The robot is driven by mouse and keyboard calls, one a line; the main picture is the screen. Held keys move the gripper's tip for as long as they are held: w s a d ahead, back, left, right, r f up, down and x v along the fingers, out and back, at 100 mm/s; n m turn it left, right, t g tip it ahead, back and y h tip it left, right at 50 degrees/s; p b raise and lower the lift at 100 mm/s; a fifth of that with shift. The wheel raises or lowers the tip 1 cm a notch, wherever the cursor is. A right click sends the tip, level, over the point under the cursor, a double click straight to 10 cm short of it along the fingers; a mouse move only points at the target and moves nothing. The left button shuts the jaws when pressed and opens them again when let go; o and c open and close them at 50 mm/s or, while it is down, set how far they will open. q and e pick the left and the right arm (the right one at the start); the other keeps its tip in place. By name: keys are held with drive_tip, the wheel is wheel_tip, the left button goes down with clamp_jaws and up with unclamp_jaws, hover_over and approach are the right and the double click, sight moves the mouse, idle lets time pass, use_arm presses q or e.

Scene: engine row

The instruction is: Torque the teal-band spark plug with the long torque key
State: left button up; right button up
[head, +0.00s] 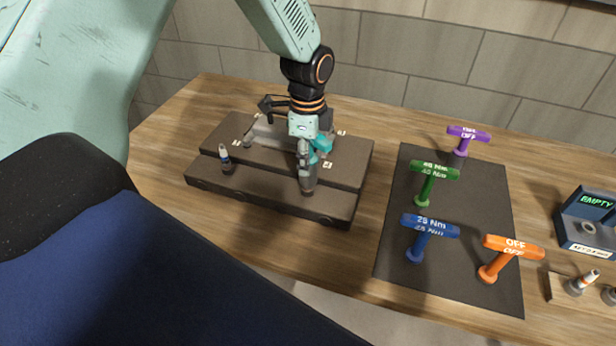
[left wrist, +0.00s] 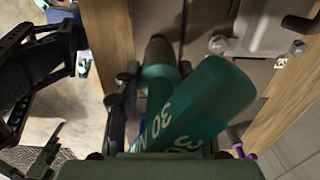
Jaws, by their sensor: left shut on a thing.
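My left gripper (head: 304,160) is shut on a teal T-shaped key (head: 321,145) above the right part of the dark engine block (head: 270,200). In the left wrist view the key's handle (left wrist: 205,105) reads "30 N", the rest of the marking being cut off. Its teal shaft points away from the camera toward a grey-brown round part (left wrist: 158,52). I cannot tell whether the shaft is seated on it. No teal band shows; the gripper and key hide that spot. My right gripper (left wrist: 68,100) shows only in the left wrist view, open and empty at the left.
A dark mat (head: 455,225) holds purple (head: 468,134), green (head: 434,172), blue (head: 430,227) and orange (head: 512,246) keys. A blue-banded plug (head: 224,154) stands in the block's left. A box reading "EMPTY" (head: 588,222) and a plug tray (head: 553,288) are at the right edge.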

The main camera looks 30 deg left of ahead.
use_arm(q)
drive_tip(key=shift+r, duration=4.8)
drive_tip(key=shift+f, duration=0.1)
